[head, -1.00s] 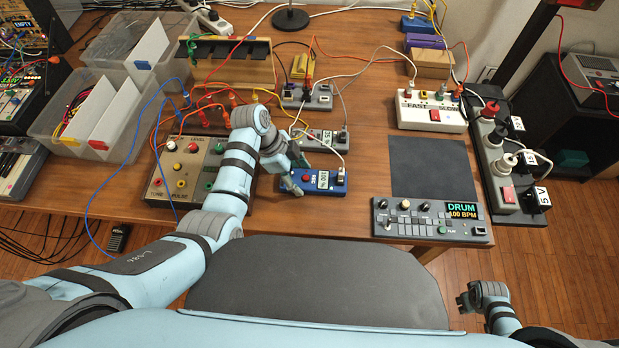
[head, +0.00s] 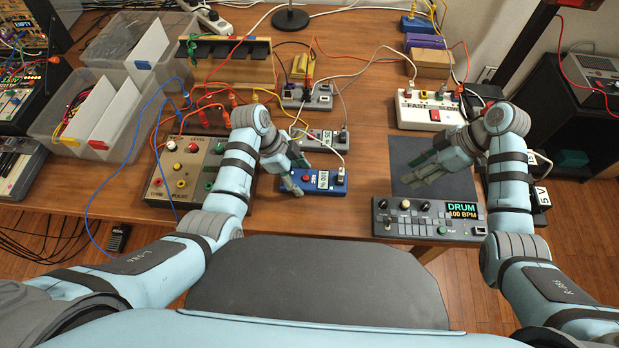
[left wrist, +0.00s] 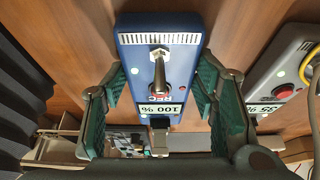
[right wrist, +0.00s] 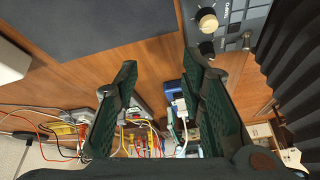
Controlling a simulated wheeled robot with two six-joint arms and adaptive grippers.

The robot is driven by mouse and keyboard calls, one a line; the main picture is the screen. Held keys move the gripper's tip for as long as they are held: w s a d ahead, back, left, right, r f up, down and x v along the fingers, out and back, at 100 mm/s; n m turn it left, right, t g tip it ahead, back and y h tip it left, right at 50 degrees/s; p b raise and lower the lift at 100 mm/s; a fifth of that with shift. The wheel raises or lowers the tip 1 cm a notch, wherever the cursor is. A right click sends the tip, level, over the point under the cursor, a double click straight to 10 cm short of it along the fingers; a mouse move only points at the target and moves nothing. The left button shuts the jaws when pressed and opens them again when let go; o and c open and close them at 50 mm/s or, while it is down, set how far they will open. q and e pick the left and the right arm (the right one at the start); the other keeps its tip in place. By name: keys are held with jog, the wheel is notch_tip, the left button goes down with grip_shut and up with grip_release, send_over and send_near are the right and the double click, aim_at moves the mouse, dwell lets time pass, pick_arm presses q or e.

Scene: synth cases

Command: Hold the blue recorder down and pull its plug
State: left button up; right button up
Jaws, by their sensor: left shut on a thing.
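The blue recorder (head: 312,188), marked REC with a 100 % display, lies on the wooden table. A plug (head: 340,174) with a white cable stands in its right end. My left gripper (head: 297,180) is shut on the recorder; in the left wrist view its fingers flank the blue case (left wrist: 135,70), with a metal toggle-like part between them. My right gripper (head: 420,170) is open and empty above the dark pad, right of the recorder. In the right wrist view the recorder (right wrist: 171,95) and white plug (right wrist: 179,107) appear beyond the open fingers.
A drum machine (head: 390,222) sits at the front edge, below the dark pad (head: 405,150). A grey box (head: 322,140) with cables stands behind the recorder. A knobbed panel (head: 160,185) is on the left, and a white fast/slow box (head: 415,115) is behind the pad.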

aim_at(344, 181)
jog(key=a+r+n+y, duration=0.2)
jog(key=a+r+n, duration=0.15)
jog(key=a, duration=0.75)
jog(key=shift+g, duration=0.3)
jog(key=x, duration=0.8)
jog(key=shift+s+a, duration=0.15)
grip_shut()
jog(key=shift+o, duration=0.6)
grip_release()
